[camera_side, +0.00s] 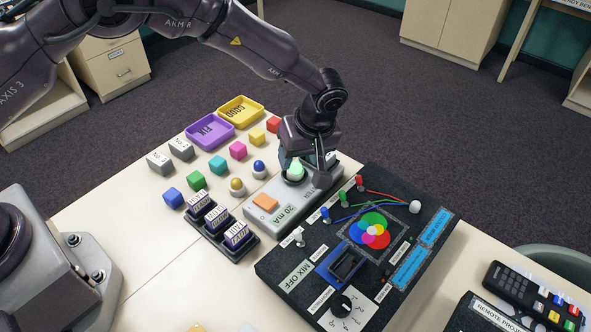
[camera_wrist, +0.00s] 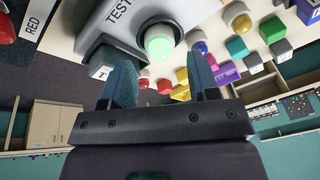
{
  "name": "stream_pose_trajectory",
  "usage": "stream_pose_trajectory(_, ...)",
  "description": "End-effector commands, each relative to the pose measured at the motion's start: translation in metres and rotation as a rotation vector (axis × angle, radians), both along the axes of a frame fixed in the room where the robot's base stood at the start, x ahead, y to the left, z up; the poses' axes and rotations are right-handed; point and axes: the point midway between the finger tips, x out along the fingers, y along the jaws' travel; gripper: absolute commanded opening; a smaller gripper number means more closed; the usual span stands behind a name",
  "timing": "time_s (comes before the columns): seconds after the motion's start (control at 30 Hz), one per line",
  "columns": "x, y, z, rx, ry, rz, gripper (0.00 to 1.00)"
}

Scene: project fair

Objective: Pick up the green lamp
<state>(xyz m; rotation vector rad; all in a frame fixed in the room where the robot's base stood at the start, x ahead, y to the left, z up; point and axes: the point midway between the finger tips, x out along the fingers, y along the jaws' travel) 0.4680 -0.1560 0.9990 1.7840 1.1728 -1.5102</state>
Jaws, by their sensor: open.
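The green lamp (camera_side: 295,170) is a small glowing dome seated upright in a round socket on the grey tester box (camera_side: 290,209). In the wrist view the lamp (camera_wrist: 159,41) is pale green with a white base, just beyond the fingertips and roughly centred between them. My gripper (camera_side: 304,172) is right at the lamp in the side view, with its fingers pointing down on either side. In the wrist view my gripper (camera_wrist: 161,68) is open with nothing between its fingers. The side view does not show whether a finger touches the lamp.
An orange button (camera_side: 265,202) and a 20 mA display are on the tester. A dark colour-mixing board (camera_side: 300,252) lies close on the right. Blue and yellow lamps, coloured cubes, a rack of labelled boxes (camera_side: 222,226), a purple tray (camera_side: 210,132) and a yellow tray (camera_side: 241,111) lie leftward.

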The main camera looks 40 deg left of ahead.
Motion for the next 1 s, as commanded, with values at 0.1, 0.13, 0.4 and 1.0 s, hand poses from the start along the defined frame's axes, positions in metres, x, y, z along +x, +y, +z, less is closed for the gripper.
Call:
stream_pose_trajectory(0.1, 0.000, 0.005, -0.017, 0.001, 0.002, 0.000, 0.55)
stream_pose_trajectory(0.13, 0.000, 0.006, -0.019, 0.001, 0.002, 0.000, 0.55)
stream_pose_trajectory(0.4, 0.000, 0.007, -0.024, -0.001, -0.001, -0.001, 0.55)
stream_pose_trajectory(1.0, 0.000, 0.007, -0.020, 0.000, -0.001, -0.001, 0.08)
